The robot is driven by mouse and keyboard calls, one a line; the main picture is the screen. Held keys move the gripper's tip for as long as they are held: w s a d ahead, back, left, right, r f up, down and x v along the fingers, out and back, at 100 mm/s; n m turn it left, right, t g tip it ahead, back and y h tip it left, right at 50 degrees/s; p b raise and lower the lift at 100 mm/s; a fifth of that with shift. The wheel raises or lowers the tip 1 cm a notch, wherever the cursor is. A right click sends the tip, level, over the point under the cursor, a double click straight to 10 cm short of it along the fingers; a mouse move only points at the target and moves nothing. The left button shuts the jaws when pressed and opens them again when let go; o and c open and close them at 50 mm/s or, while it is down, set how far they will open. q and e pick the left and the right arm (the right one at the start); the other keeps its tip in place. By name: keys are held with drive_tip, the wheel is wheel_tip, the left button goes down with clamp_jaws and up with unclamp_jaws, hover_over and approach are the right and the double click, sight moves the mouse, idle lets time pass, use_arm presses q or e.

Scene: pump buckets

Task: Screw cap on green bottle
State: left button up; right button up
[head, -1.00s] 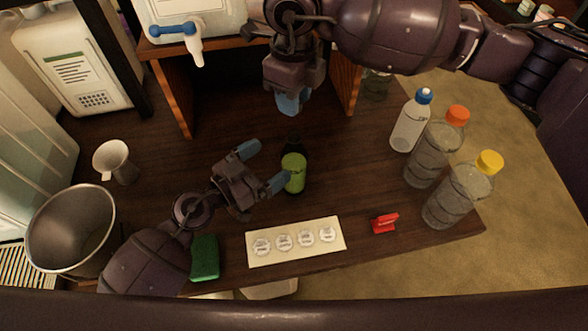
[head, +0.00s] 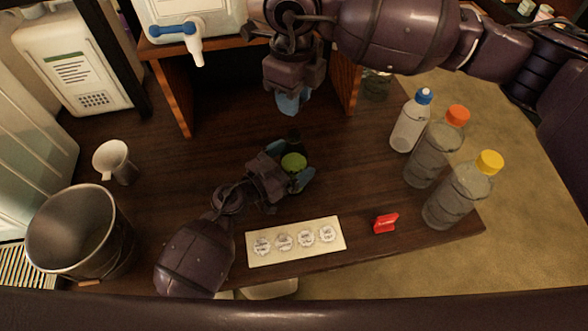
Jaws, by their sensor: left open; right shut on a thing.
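The green bottle (head: 294,162) stands on the dark table in front of the shelf opening. Its upper part looks dark. My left gripper (head: 289,165) is open, with its two blue fingers on either side of the bottle; I cannot tell if they touch it. The gripper hides the bottle's lower part. My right gripper (head: 291,104) points down above and behind the bottle, apart from it. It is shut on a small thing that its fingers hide. I cannot make out the cap.
Bottles with blue (head: 411,122), orange (head: 433,155) and yellow (head: 458,195) caps stand at the right. A cream card with round pieces (head: 296,240) and a red clip (head: 385,223) lie in front. A metal bucket (head: 72,237) and a cup (head: 116,160) stand left.

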use_arm(q)
drive_tip(key=shift+w+d, duration=0.3)
drive_tip(key=c, duration=1.3)
drive_tip(key=shift+c, duration=0.3)
use_arm(e)
drive_tip(key=shift+f, duration=2.5)
